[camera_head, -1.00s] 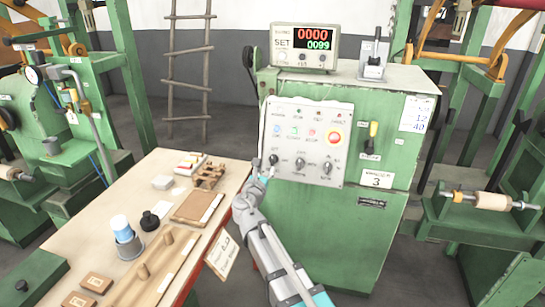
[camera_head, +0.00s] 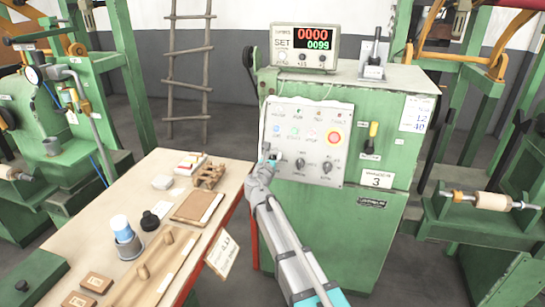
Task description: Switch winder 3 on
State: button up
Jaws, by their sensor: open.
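Winder 3 is the green cabinet (camera_head: 375,225) with a plate marked 3 (camera_head: 377,180). The middle knob (camera_head: 299,164) and right knob (camera_head: 327,167) are in clear view. My gripper (camera_head: 271,158) is open at the panel's lower left, in front of the left knob, which it mostly hides. I cannot tell whether the fingers touch it. Small panel labels are unreadable.
A display box (camera_head: 304,47) reading 0000 and 0099 and a lever unit (camera_head: 373,62) stand on the cabinet. A workbench (camera_head: 160,182) with a cup, blocks and boards stands left. A yellow-tipped lever (camera_head: 373,130) is right of the panel.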

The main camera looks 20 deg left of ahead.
grip_shut()
jog(key=shift+d+m, duration=0.1)
jog(key=shift+m, duration=0.3)
jog(key=m+h, duration=0.2)
jog(key=m, duration=0.3)
jog(key=shift+s+d+g+h, duration=0.1)
jog(key=shift+d+g+h, duration=0.2)
jog(key=shift+h, duration=0.1)
jog(key=m+h+p, duration=0.1)
jog(key=m, duration=0.2)
jog(key=m+g, duration=0.1)
jog(key=m, duration=0.1)
jog(key=shift+d+f+m+h+p, duration=0.1)
jog(key=shift+d+m+h+p, duration=0.1)
jog(key=shift+m+h+p, duration=0.2)
jog(key=m, duration=0.1)
jog(key=m+g+p, duration=0.1)
jog(key=m, duration=0.1)
jog(key=m+g+h, duration=0.1)
jog(key=m, duration=0.1)
jog(key=shift+s+d+f+p, duration=0.15)
jog(key=shift+f+p, duration=0.1)
jog(key=shift+p, duration=0.05)
jog(key=m, duration=0.2)
jog(key=m+g+p, duration=0.1)
jog(key=m, duration=0.1)
jog(key=shift+f+g, duration=0.3)
jog(key=shift+f, duration=0.05)
jog(key=shift+m+p, duration=0.3)
